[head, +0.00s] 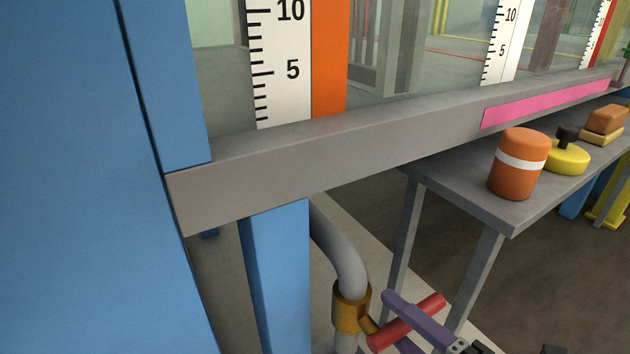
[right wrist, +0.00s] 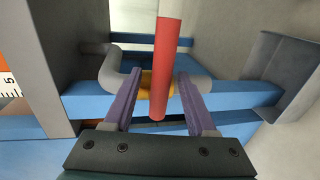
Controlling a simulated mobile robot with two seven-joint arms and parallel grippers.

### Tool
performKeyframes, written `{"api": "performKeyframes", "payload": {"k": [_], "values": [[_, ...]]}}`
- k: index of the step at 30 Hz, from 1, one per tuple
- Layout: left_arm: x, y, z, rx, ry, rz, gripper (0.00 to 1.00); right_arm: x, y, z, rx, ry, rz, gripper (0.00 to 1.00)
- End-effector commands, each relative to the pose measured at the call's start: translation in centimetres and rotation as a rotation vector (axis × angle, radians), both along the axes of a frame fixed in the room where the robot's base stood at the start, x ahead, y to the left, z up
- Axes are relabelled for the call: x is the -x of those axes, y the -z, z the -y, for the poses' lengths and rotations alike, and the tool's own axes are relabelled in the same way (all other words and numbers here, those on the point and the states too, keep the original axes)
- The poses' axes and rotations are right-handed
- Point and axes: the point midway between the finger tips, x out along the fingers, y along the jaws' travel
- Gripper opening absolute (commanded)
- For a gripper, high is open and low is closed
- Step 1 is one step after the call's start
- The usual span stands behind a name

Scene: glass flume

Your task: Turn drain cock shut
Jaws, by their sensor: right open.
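The drain cock has a brass body (head: 351,308) on a grey bent pipe (head: 340,248) below the flume, and a red bar handle (head: 408,322). The handle lies slantwise across the pipe in the head view. In the right wrist view the red handle (right wrist: 161,65) crosses in front of the brass body (right wrist: 148,82) and the pipe (right wrist: 112,68). My right gripper (head: 391,321) is open, its purple fingers on either side of the handle. In the right wrist view (right wrist: 160,77) gaps show between fingers and handle. My left gripper is not in view.
A grey flume rail (head: 350,155) and a blue post (head: 278,280) stand close by. A grey table (head: 450,185) at right holds an orange jar (head: 518,165), a yellow round object (head: 567,157) and a brown block (head: 606,119). Blue beams (right wrist: 235,97) run behind the cock.

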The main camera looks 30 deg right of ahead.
Motion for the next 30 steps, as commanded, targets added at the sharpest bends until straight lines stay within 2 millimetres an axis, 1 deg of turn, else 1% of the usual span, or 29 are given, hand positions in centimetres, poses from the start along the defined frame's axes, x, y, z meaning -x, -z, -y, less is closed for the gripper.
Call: {"api": "performKeyframes", "payload": {"k": [2,5,12,16,21,30], "values": [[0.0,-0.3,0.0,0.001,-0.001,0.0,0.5,0.5,-0.2,0.0,-0.001,0.001,-0.002,0.57],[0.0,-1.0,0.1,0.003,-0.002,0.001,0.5,1.9,-0.6,0.1,0.0,0.001,-0.005,0.57],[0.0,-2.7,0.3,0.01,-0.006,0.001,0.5,6.7,-1.6,0.5,-0.001,0.002,-0.005,0.57],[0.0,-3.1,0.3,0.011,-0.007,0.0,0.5,8.6,-1.8,0.7,0.0,0.001,-0.003,0.57],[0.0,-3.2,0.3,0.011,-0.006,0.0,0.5,9.7,-1.9,0.7,0.0,0.001,-0.002,0.57],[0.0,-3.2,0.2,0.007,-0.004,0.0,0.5,9.7,-1.9,0.7,0.0,0.001,0.0,0.57]]}}
